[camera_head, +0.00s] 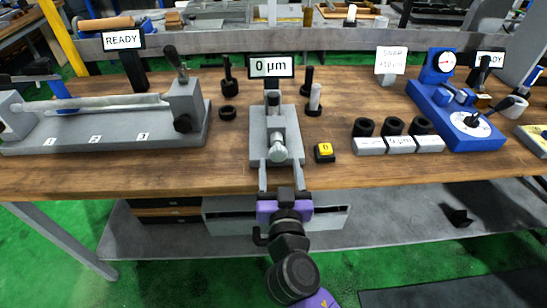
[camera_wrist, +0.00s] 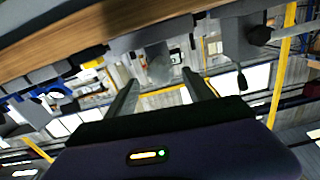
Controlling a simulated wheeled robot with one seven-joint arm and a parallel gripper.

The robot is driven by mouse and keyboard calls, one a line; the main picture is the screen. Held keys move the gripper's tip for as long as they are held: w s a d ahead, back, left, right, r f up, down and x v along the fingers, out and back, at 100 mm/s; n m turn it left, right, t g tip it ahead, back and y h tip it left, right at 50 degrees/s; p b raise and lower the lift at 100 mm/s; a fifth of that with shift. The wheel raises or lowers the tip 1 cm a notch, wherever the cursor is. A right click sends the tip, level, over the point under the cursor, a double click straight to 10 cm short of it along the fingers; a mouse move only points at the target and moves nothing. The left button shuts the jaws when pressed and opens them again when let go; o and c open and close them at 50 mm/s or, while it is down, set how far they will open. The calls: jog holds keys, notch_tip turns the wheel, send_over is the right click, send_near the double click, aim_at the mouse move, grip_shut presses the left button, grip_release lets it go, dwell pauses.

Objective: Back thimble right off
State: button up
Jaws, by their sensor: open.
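The grey gauge stand (camera_head: 262,133) sits mid-table under the "0 µm" display (camera_head: 270,67). A silver round thimble (camera_head: 278,150) projects from its front end, towards me. In the wrist view the gap of my gripper (camera_wrist: 160,78) is empty. I cannot tell whether the fingertips overlap the thimble in depth.
A yellow-topped button box (camera_head: 324,151) stands close to the right of the stand. Grey blocks with black rings (camera_head: 398,138) and a blue dial device (camera_head: 460,112) are further right. The grinder's grey bed (camera_head: 100,128) is at left. Black and silver pins stand beside the stand.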

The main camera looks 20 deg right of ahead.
aim_at(278, 144)
jog(key=shift+w+d+r, duration=0.1)
jog(key=shift+w+r, duration=0.05)
jog(key=shift+w, duration=0.25)
jog(key=shift+p+x, duration=0.8)
jog(key=shift+x, duration=2.65)
grip_shut()
